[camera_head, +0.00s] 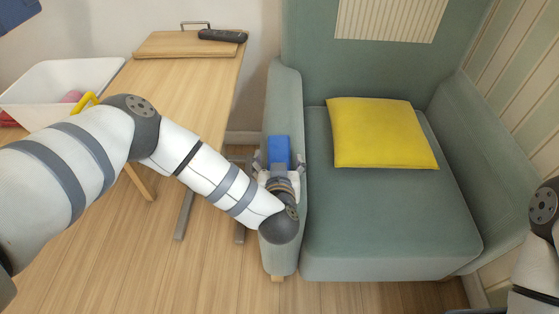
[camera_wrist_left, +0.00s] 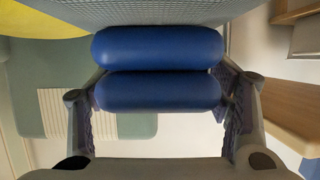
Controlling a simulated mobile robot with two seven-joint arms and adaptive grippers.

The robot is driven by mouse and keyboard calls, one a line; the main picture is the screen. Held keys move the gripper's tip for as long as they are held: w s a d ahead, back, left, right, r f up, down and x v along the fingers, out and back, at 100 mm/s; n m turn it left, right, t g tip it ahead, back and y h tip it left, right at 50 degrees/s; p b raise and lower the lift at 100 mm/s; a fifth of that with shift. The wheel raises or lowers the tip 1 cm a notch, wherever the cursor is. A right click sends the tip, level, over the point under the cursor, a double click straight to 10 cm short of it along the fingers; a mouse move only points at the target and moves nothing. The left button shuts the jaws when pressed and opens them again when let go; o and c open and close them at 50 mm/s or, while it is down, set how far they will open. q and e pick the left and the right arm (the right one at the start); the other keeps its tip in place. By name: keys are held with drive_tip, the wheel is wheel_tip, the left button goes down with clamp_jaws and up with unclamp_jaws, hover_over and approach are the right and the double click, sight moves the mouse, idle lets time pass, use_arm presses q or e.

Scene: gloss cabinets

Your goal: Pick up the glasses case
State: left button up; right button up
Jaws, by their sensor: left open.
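The blue glasses case (camera_head: 279,148) lies on the left armrest of the green armchair. In the left wrist view the case (camera_wrist_left: 158,48) fills the upper middle as two rounded blue halves with a dark seam between them. My left gripper (camera_head: 279,163) is open at the case, with one finger on each side of it. In the left wrist view the fingers of my left gripper (camera_wrist_left: 160,115) flank the case's lower half; I cannot tell whether they touch it. The near end of the case is hidden behind my wrist in the head view. My right gripper is out of view.
The armchair (camera_head: 390,225) holds a yellow cushion (camera_head: 382,133). Floor shows between table and armchair.

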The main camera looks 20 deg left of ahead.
use_arm(q)
drive_tip(key=shift+r, duration=0.1)
drive_tip(key=c, duration=1.3)
drive_tip(key=shift+o, duration=0.2)
